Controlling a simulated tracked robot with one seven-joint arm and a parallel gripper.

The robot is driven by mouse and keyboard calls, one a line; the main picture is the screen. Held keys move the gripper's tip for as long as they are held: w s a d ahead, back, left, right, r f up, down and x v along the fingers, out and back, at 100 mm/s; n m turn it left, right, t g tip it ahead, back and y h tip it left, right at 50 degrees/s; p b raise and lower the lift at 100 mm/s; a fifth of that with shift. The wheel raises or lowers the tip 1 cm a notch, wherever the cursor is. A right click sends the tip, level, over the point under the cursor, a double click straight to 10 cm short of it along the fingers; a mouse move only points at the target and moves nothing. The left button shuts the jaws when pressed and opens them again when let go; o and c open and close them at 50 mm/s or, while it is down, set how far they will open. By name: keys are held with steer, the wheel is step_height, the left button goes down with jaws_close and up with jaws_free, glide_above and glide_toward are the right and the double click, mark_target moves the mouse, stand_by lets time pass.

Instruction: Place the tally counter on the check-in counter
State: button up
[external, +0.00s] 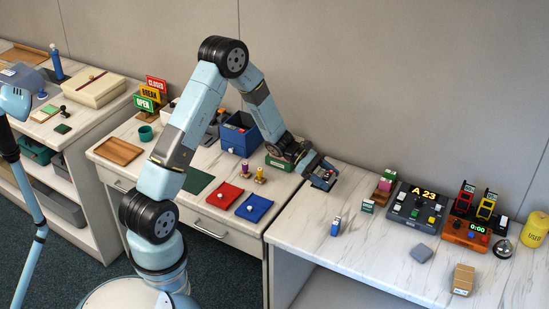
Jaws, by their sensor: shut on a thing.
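My gripper (322,178) is above the left end of the white marble-topped counter (300,232) on the right, close to the gap beside the middle desk. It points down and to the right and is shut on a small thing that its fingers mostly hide. I cannot make out whether that thing is the tally counter. No tally counter can be clearly told elsewhere in view. I cannot tell whether the held thing touches the counter top.
Red (225,195) and blue (254,208) trays lie on the middle desk.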

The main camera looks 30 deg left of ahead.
mark_target(331, 195)
steer(key=w+f, duration=0.1)
steer(key=f, duration=0.1)
steer(key=w+d+f, duration=0.1)
steer(key=shift+w+d+f, duration=0.15)
steer(key=shift+w+f, duration=0.2)
steer(key=shift+w, duration=0.05)
steer(key=shift+f, duration=1.45)
steer(key=o, duration=1.4)
steer(key=shift+c, duration=0.2)
